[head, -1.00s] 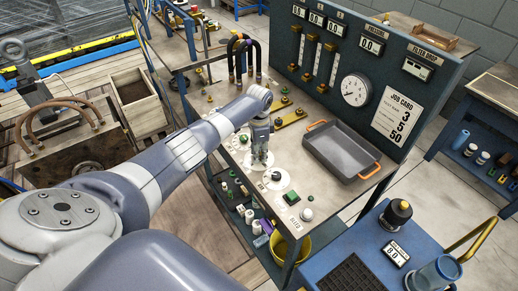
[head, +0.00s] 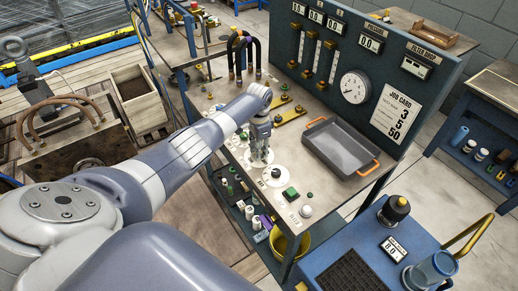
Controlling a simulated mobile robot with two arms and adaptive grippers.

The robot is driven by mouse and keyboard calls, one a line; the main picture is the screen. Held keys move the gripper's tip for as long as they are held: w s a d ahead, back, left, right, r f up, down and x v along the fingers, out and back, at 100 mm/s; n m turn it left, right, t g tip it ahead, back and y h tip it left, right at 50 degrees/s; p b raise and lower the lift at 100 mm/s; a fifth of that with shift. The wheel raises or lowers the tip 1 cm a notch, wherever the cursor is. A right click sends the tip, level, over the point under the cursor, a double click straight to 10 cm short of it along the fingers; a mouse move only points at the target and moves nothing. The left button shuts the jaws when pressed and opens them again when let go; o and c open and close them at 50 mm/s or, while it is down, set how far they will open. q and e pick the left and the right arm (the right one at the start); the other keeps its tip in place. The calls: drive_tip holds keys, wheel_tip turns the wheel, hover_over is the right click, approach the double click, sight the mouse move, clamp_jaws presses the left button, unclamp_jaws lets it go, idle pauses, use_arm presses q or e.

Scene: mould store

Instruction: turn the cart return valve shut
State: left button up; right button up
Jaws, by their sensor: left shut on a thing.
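My left gripper (head: 260,158) points straight down at the workbench and is shut on a small handle, which I take to be the cart return valve. The fingers hide nearly all of the handle. A white round dial plate (head: 249,165) shows around the fingertips. A second white dial (head: 284,180) with a dark knob (head: 276,173) sits just in front, apart from the gripper. My right gripper is not in view.
A grey tray with orange handles (head: 340,148) stands right of the gripper. A green block (head: 290,193) and a white knob (head: 306,211) are near the bench's front edge. Behind are dark hoses (head: 243,55) and a panel with a gauge (head: 354,87). A blue cart (head: 350,237) stands at lower right.

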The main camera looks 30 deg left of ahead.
use_arm(q)
drive_tip(key=o, duration=1.1)
drive_tip(key=shift+r, duration=0.1)
wheel_tip(320, 180, up, 12)
